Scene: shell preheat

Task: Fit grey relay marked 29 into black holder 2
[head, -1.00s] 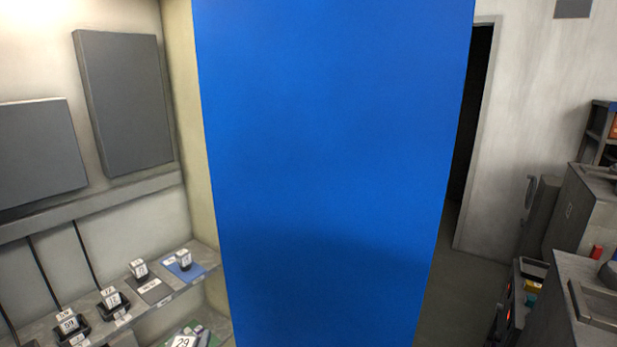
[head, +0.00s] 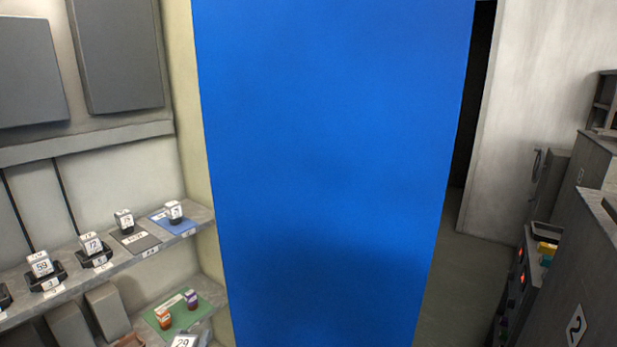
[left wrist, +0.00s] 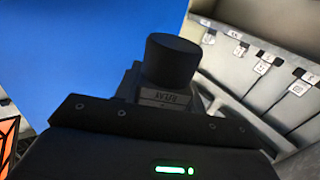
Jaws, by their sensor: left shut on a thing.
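A black holder (head: 47,281) on the shelf carries a block marked 59, and another (head: 95,258) carries one marked 72. One more black holder (head: 4,297) is cut off at the left edge. I cannot read for sure which holder is 2. My right gripper is not in view.
A large blue panel (head: 325,150) fills the middle of the head view. The shelf (head: 185,242) also bears a dark mat (head: 136,242) and a blue mat (head: 173,222). A green mat (head: 200,306) with two small items lies below. Grey cabinets (head: 592,270) stand at right.

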